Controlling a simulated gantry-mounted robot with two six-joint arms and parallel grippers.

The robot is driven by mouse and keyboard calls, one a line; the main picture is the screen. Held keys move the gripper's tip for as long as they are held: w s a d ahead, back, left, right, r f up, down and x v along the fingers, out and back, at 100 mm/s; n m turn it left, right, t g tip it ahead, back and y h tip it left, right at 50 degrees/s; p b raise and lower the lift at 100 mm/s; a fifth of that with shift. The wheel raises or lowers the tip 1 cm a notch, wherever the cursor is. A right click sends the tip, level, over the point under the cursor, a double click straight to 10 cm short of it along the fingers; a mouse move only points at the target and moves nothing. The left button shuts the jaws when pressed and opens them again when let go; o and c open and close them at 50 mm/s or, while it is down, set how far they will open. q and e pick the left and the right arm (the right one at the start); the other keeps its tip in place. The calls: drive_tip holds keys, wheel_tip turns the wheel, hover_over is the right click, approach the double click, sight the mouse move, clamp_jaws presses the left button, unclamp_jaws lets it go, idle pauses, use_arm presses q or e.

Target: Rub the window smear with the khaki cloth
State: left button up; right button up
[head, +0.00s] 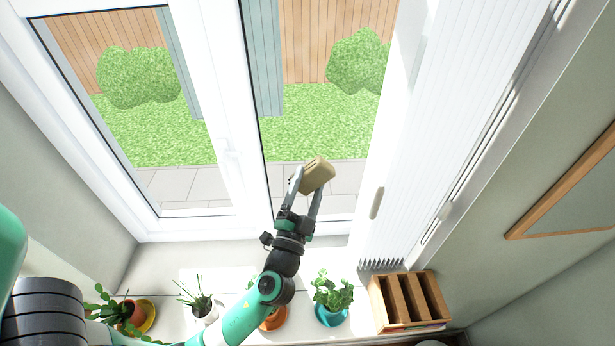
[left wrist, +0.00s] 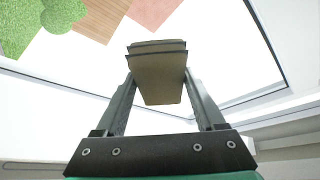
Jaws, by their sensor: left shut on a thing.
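The khaki cloth (head: 317,175) is a folded tan pad. My left gripper (head: 308,188) is shut on it and holds it up before the right window pane (head: 320,130), near the pane's lower part. In the left wrist view the cloth (left wrist: 158,75) sits between the two fingertips of the left gripper (left wrist: 160,90), with pane and frame behind it. I cannot tell whether the cloth touches the glass. I make out no smear on the pane in either view. My right gripper is in neither view.
Potted plants stand along the sill below, including one in a teal pot (head: 331,312) and a cactus in a terracotta pot (head: 131,312). A wooden slotted rack (head: 408,300) stands at the right. A white pleated blind (head: 440,130) hangs right of the pane.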

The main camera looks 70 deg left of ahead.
use_arm(q)
drive_tip(key=shift+d, duration=0.2)
drive_tip(key=shift+s+d+b, duration=0.25)
drive_tip(key=shift+s+d, duration=0.05)
drive_tip(key=shift+d, duration=0.4)
drive_tip(key=shift+s+d+b, duration=0.2)
drive_tip(key=shift+s+d, duration=0.05)
drive_tip(key=shift+d, duration=0.4)
